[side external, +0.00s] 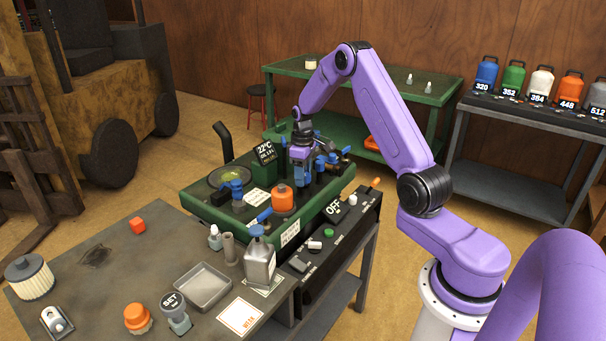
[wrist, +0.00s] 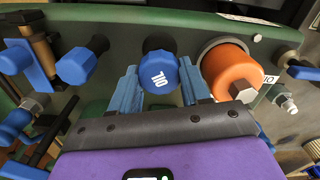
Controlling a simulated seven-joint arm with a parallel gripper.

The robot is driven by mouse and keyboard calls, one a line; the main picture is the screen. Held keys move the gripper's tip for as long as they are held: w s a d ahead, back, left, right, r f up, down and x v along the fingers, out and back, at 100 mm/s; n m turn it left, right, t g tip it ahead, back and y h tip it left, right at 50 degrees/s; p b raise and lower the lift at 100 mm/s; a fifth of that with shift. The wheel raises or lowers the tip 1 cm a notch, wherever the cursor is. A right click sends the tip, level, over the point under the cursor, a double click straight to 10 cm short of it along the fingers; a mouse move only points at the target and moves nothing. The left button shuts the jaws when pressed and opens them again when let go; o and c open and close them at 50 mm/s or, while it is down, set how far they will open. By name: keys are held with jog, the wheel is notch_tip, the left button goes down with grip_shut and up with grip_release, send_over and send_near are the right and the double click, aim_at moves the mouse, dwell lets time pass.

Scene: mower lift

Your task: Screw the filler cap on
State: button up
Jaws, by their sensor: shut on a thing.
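The filler cap (wrist: 163,76) is blue and faceted, with white lettering that reads as OIL upside down. In the wrist view it sits between the two blue fingers of my gripper (wrist: 158,82), which is shut on it. Behind the cap is a dark round part (wrist: 158,42); I cannot tell whether the cap is threaded onto it. In the side view my gripper (side external: 301,184) points down over the green mower deck (side external: 200,205), just behind the orange canister. The cap cannot be made out there, hidden by the fingers.
An orange canister (wrist: 232,70) stands close to the right finger. Blue knobs (wrist: 76,67) and blue-handled valves are at the left. A display (side external: 266,153) reads 22°C. A grey bench (side external: 85,250) holds a tray (side external: 203,288), a jug (side external: 260,262) and loose parts.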

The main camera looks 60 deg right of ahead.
jog(key=shift+f, duration=0.1)
dwell(0.3)
jog(key=shift+f, duration=0.65)
jog(key=shift+r, duration=0.1)
jog(key=shift+r, duration=0.1)
dwell(0.5)
jog(key=shift+r, duration=0.15)
dwell(1.5)
jog(key=o, duration=1.1)
